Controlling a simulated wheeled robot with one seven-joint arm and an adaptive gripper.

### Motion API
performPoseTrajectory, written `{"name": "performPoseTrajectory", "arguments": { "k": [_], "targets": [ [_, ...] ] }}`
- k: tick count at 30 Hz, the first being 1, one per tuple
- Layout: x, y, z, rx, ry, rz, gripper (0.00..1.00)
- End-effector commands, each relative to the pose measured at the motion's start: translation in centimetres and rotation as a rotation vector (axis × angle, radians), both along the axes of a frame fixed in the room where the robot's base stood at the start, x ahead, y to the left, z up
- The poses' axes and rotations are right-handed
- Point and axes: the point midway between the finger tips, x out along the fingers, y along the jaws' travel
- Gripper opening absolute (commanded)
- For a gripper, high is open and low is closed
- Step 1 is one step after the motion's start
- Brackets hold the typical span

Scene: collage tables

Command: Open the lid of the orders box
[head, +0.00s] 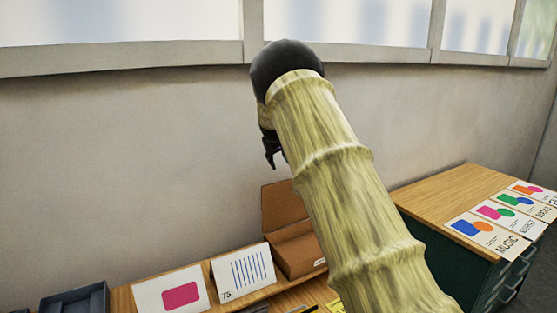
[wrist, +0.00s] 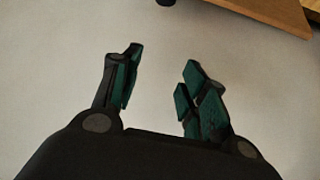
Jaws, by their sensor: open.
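A brown cardboard box (head: 300,254) stands on the wooden table near the wall, partly hidden behind my arm. Its lid (head: 283,206) stands up at the back, so the box looks open. I cannot read any label that marks it as the orders box. My gripper (head: 272,152) is above and slightly left of the box, apart from it, mostly hidden behind my arm in the head view. In the wrist view my gripper (wrist: 158,88) is open, with nothing between its fingers. A brown edge (wrist: 270,12) shows at the top right there.
Cards with a pink block (head: 180,294) and blue stripes (head: 243,271) stand left of the box. A dark tray (head: 75,300) sits at the far left. A green cabinet (head: 445,255) with a wooden top and colourful cards stands at the right. The wall is close behind.

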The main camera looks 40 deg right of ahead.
Motion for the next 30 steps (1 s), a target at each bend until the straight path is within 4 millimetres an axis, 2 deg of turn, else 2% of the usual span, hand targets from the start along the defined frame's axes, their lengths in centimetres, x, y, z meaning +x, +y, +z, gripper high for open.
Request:
{"name": "performPoseTrajectory", "arguments": {
  "k": [8, 24, 30],
  "targets": [
    [-0.3, 0.4, 0.8, 0.000, -0.001, 0.000, 0.43],
    [-3.8, 4.1, 7.9, -0.001, -0.002, 0.001, 0.43],
    [-4.6, 4.9, 9.3, 0.000, 0.000, 0.000, 0.43]
  ]
}}
